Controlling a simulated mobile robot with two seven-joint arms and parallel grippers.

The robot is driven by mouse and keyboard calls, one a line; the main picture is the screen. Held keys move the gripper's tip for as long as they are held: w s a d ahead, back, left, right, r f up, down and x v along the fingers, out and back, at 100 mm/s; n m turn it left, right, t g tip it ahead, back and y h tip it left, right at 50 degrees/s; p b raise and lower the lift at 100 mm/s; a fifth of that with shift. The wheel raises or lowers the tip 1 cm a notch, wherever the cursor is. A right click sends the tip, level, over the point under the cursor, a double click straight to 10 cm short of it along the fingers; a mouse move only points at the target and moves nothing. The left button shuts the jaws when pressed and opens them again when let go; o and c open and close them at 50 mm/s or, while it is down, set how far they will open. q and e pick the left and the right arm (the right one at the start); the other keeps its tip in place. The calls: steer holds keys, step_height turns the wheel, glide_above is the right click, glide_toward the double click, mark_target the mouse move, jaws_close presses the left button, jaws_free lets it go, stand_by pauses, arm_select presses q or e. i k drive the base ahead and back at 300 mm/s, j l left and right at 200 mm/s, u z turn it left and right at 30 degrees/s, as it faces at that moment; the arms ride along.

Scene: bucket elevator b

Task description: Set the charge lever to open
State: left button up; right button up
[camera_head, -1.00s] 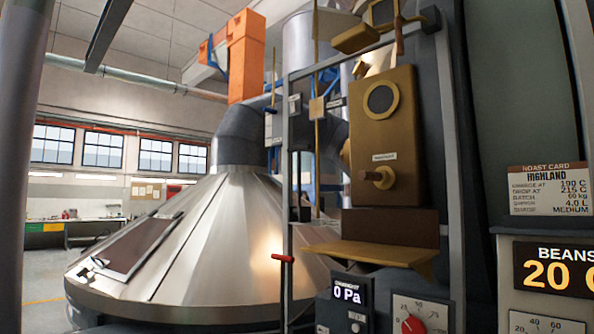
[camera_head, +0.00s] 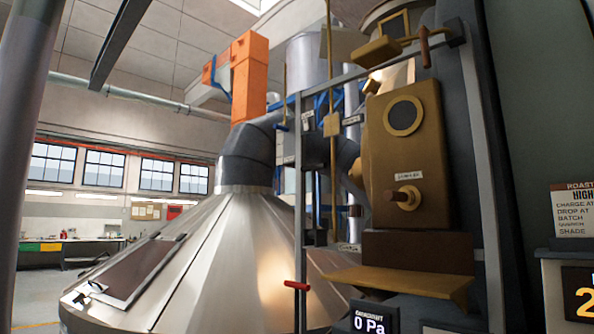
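No lever in view has a label I can read as charge. A short brown upright handle (camera_head: 424,46) stands at the top right, beside a brass bracket (camera_head: 378,50) below the hopper-like brass part (camera_head: 393,20). A red-handled lever (camera_head: 297,285) sticks out from the grey frame post low in the middle. A brass knob (camera_head: 405,198) with a brown end sits on the brass front plate (camera_head: 420,150) under a round window. I cannot tell which of these is the charge lever. Neither of my grippers is in view.
A large steel cone hood (camera_head: 215,250) fills the left middle, with a dark pipe (camera_head: 250,155) above it. A brass chute tray (camera_head: 400,281) juts out below the front plate. A pressure display (camera_head: 372,319) reads 0 Pa. A roast card (camera_head: 573,210) is at the right edge.

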mark_target(313, 168)
steer(key=i+j+u, duration=0.15)
steer(key=i+u, duration=0.15)
steer(key=i, duration=0.2)
steer(key=i+u, duration=0.25)
steer(key=i, duration=0.25)
